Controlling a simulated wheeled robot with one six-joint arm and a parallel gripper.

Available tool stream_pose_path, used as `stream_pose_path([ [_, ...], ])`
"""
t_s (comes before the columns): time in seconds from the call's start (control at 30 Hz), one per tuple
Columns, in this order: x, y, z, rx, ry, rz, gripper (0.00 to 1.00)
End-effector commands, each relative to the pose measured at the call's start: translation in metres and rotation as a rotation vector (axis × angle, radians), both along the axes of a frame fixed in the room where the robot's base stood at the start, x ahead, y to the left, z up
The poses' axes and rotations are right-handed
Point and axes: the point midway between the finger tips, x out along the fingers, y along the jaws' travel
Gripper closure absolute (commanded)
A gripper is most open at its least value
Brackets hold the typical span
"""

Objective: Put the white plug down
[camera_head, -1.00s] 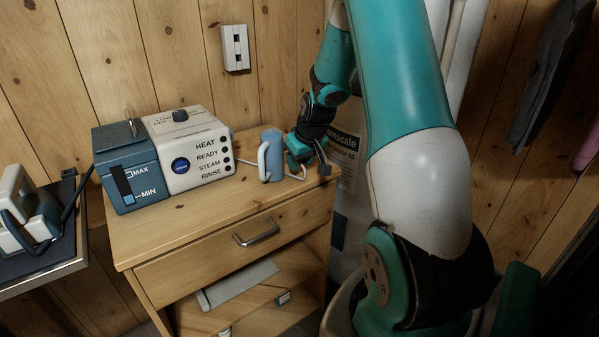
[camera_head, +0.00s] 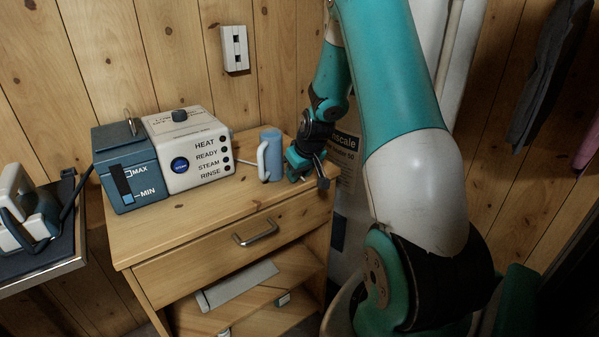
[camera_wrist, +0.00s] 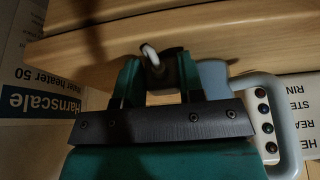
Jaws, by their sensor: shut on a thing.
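The white plug (camera_wrist: 149,52) shows between the two fingers of my gripper (camera_wrist: 158,72) in the wrist view, with the cabinet's pale wood top behind it. My gripper is shut on it. In the head view my gripper (camera_head: 308,178) is low at the right end of the wooden cabinet top (camera_head: 190,225), just right of the blue mug. There the plug is hidden by the gripper. I cannot tell whether the plug touches the wood.
A blue mug (camera_head: 271,155) with a pale handle stands close left of my gripper. The steam station (camera_head: 190,150) stands further left. A wall socket (camera_head: 235,48) is above. The cabinet top's front middle is clear. A boxed heater (camera_wrist: 40,105) stands beside the cabinet.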

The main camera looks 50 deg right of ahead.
Motion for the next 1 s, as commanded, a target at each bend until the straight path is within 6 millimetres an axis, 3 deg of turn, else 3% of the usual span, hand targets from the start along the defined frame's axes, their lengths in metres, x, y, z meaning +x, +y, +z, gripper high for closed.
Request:
stream_pose_path([
  [0.03,-0.004,0.002,-0.012,0.006,0.017,0.0,0.6],
  [0.1,-0.004,0.002,-0.012,0.006,0.017,0.0,0.45],
  [0.3,-0.004,0.002,-0.006,0.006,0.018,-0.001,0.45],
  [0.4,-0.006,0.002,0.007,0.006,0.018,-0.002,0.39],
  [0.8,-0.038,0.009,0.091,0.003,0.011,-0.002,0.39],
  [1.0,-0.046,0.012,0.112,0.005,0.011,0.0,0.39],
])
